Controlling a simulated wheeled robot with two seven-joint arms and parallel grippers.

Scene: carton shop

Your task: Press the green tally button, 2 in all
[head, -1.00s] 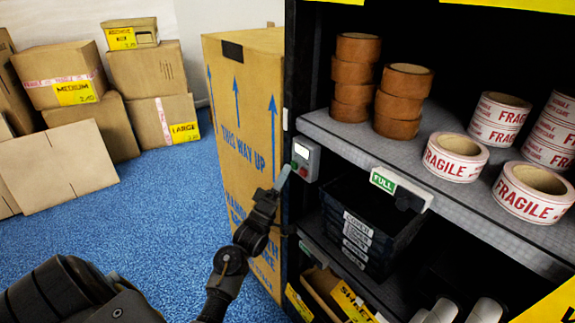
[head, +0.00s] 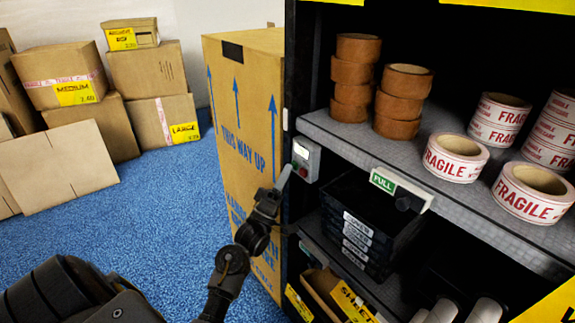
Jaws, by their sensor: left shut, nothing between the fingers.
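A small grey tally box (head: 306,156) is fixed to the dark front upright of the shelf unit, with a pale display and a red button showing on its face. I cannot make out the green button; it may be hidden behind my fingertips. My left gripper (head: 285,175) is shut and empty, its pale tip right at the lower left of the box. I cannot tell whether it touches the box. The digits on the display are too small to read. My right gripper is not in view.
The shelf unit's grey shelf (head: 345,136) holds brown tape rolls (head: 355,75) and FRAGILE tape rolls (head: 455,157). Black trays (head: 365,215) sit below, behind a green FULL tag (head: 383,182). A tall carton (head: 240,120) stands left of the unit. Blue floor (head: 150,220) is free further left.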

